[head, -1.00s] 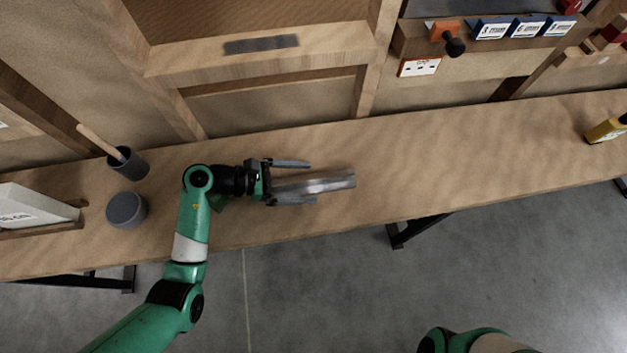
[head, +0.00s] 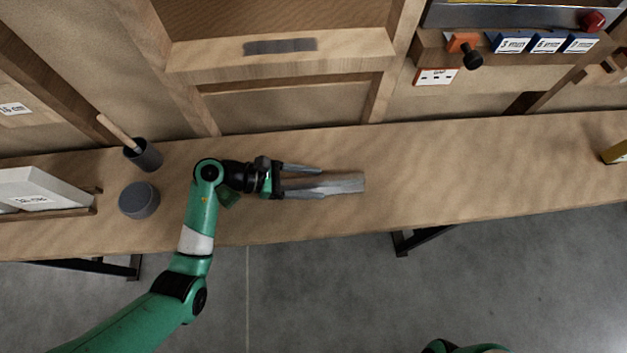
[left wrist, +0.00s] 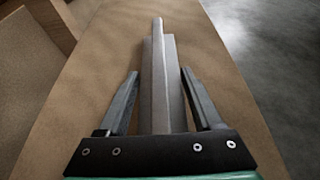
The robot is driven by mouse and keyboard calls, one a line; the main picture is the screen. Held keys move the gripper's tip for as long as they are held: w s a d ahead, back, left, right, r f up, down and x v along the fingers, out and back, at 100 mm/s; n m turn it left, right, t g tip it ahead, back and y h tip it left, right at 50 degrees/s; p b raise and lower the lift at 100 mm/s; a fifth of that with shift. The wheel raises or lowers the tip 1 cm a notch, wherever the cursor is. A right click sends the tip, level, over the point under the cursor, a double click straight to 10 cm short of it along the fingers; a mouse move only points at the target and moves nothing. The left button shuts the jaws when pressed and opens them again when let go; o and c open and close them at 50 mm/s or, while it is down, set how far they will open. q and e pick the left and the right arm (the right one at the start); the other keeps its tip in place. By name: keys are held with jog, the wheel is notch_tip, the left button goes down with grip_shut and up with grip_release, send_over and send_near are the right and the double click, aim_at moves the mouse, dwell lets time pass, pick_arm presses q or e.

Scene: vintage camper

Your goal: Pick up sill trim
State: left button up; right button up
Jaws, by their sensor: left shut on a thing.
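The sill trim (head: 347,183) is a long, straight grey metal piece on the wooden bench, pointing right in the head view. It shows lengthwise in the left wrist view (left wrist: 160,55), with a raised ridge along it. My left gripper (head: 320,182) comes in from the left and is shut on the trim, with one finger on each long side. In the left wrist view the fingers (left wrist: 160,76) flank the trim's near part, and its far end sticks out beyond the fingertips. I cannot tell whether the trim is clear of the bench. My right gripper is out of view.
A dark grey cup with a wooden handle (head: 143,153) and a round grey pot (head: 139,200) stand left of my arm. A white box (head: 45,190) is at far left. A wooden ledge with a dark strip (head: 280,46) is behind. The bench (head: 480,170) is clear to the right.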

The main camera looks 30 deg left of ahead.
aim_at(334, 179)
pick_arm(q)
jog(key=r+p, duration=0.1)
jog(key=r, duration=0.1)
jog(key=r+p, duration=0.1)
jog(key=shift+s+r, duration=0.2)
jog(key=shift+r, duration=0.15)
jog(key=s+d+r+p, duration=0.2)
jog(key=s+r+p, duration=0.5)
jog(key=s, duration=0.6)
jog(key=shift+s+d+r, duration=0.2)
jog(key=shift+d+r, duration=0.05)
jog(key=shift+r, duration=0.5)
